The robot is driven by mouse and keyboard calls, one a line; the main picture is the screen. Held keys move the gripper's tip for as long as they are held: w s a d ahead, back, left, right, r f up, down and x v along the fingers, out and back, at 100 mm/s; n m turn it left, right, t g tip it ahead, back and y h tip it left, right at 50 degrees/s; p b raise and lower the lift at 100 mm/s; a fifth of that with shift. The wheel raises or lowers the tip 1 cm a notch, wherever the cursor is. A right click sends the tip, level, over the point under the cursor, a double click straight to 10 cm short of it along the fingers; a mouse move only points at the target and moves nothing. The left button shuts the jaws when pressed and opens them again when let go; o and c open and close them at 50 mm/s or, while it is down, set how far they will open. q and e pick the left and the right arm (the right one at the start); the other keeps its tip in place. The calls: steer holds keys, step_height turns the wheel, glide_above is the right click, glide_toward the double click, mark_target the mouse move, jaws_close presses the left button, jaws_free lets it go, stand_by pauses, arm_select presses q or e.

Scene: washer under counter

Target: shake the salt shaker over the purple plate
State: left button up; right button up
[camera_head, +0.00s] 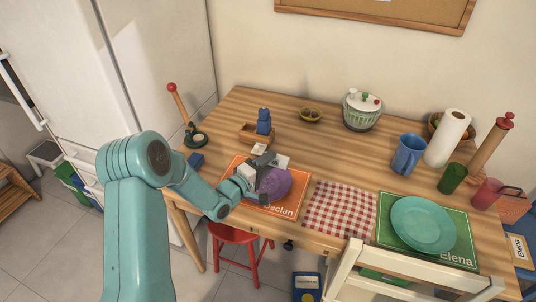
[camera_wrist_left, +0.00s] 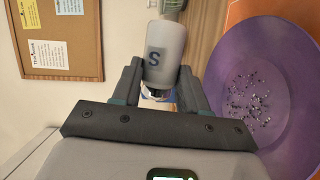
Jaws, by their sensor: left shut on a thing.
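The salt shaker (camera_wrist_left: 166,48), pale grey with a dark S, is between the two fingers of my left gripper (camera_wrist_left: 158,74), which is shut on it. In the head view my left gripper (camera_head: 256,171) is above the purple plate (camera_head: 275,186) and hides part of it. The purple plate also shows on the right of the left wrist view (camera_wrist_left: 283,65), with many small specks on it. The plate lies on an orange placemat (camera_head: 235,172) marked Declan. I cannot tell the shaker's exact tilt. My right gripper is not in view.
A blue grinder (camera_head: 264,122) in a wooden caddy (camera_head: 249,134) stands just behind the plate. A checked cloth (camera_head: 340,209) lies to the right, then a teal plate (camera_head: 422,225). A blue mug (camera_head: 408,154) and paper roll (camera_head: 447,138) stand at the back right.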

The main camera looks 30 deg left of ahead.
arm_select(q)
step_height(320, 180, up, 8)
steer(key=s+a+m+g+y+p, duration=0.1)
steer(key=a+m+g+y+p, duration=0.1)
steer(key=m+g+y+p, duration=0.2)
steer(key=m+y+p, duration=0.1)
steer(key=m+p, duration=0.2)
steer(key=m, duration=0.5)
steer(key=shift+r+m+y, duration=0.15)
steer(key=shift+m+y, duration=0.15)
steer(key=shift+s, duration=0.1)
